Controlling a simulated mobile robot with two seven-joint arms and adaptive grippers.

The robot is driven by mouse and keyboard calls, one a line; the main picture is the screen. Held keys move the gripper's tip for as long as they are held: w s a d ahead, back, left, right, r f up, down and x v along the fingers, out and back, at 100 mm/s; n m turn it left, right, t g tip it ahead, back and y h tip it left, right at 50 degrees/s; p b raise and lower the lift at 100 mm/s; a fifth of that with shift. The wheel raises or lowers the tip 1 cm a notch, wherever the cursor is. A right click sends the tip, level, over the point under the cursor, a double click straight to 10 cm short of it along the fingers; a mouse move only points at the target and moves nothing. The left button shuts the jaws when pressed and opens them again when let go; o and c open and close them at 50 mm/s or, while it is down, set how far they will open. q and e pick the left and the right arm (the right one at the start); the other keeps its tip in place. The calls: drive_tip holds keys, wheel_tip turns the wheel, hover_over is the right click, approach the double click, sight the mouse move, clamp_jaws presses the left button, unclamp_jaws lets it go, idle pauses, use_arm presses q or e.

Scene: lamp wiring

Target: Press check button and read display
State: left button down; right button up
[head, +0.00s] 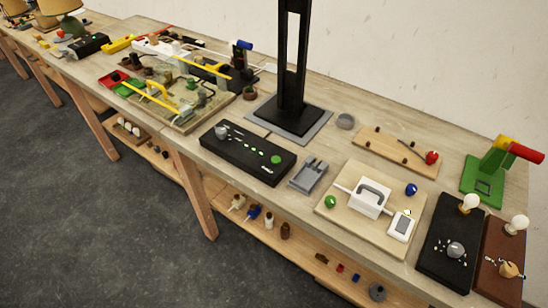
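A light wooden board (340,226) lies right of centre on the bench. On it are a white block with a grey handle (371,196), a green ball (330,202), a blue ball (411,189) and a small white device with a screen (401,226). The screen is too small to read. A black box (232,155) further left has a round green button (275,160), a row of small green marks and a grey knob. I cannot tell for certain which button is the check button. Neither of my grippers is in view.
A tall black frame (290,65) stands on a grey plate behind the black box. A grey slotted block (308,175) sits between box and board. Bulb bases (450,245) and a green stand (485,175) are at right. A cluttered tray (170,100) is at left. A shelf runs below.

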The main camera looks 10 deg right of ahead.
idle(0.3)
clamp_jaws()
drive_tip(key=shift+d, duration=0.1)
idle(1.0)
